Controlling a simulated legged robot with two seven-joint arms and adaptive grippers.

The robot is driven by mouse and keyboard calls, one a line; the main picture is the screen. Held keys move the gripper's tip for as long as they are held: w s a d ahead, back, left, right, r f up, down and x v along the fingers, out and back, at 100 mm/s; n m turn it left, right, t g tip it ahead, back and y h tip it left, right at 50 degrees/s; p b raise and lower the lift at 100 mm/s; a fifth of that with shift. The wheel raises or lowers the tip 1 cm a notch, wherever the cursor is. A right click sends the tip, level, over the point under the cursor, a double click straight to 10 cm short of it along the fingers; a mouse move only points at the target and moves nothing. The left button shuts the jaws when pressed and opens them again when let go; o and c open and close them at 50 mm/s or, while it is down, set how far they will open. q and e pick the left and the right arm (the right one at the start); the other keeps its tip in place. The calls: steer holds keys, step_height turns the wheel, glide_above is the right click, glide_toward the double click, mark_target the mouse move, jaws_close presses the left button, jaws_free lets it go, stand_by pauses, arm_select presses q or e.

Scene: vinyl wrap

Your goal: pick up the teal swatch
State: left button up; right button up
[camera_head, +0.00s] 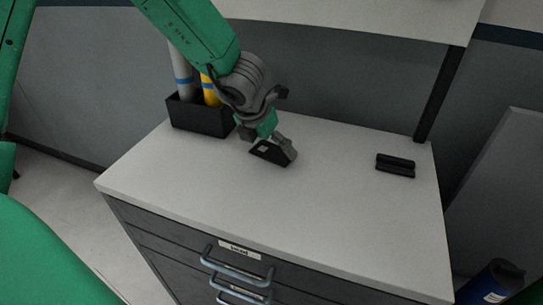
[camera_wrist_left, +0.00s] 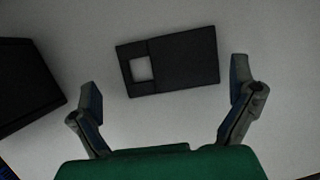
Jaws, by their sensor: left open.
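A flat, dark rectangular swatch with a pale square near one end lies on the pale cabinet top; it looks nearly black, so I cannot confirm teal. In the head view the swatch (camera_head: 268,154) is partly covered by my left gripper (camera_head: 268,142). In the left wrist view the swatch (camera_wrist_left: 184,61) lies whole, slightly tilted, beyond and between the spread fingers of my left gripper (camera_wrist_left: 163,84). The left gripper is open and empty, with its fingers apart from the swatch on both sides. My right gripper is not in view.
A black bin (camera_head: 200,117) holding a grey roll (camera_head: 182,76) and a yellow roll (camera_head: 210,92) stands at the back left. A small black object (camera_head: 395,165) lies at the right. The front of the cabinet top (camera_head: 300,215) is clear.

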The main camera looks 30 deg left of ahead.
arm_select(q)
steer(key=shift+w+d+f, duration=0.1)
steer(key=shift+w+f, duration=0.2)
steer(key=shift+f, duration=0.35)
steer(key=shift+d, duration=0.2)
steer(key=shift+d+r, duration=0.15)
steer(key=shift+d, duration=0.05)
steer(key=shift+d+r, duration=0.1)
steer(key=shift+d, duration=0.1)
steer(key=shift+c, duration=0.8)
steer(key=shift+s, duration=0.1)
steer(key=c, duration=1.3)
steer(key=shift+s+a, duration=0.1)
steer(key=shift+a, duration=0.25)
steer(key=shift+c, duration=0.2)
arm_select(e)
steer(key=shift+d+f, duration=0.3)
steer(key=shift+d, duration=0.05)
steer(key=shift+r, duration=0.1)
arm_select(q)
step_height(320, 180, up, 11)
steer(key=p, duration=0.5)
step_height(320, 180, up, 17)
steer(key=p, duration=0.3)
glide_above(271, 153)
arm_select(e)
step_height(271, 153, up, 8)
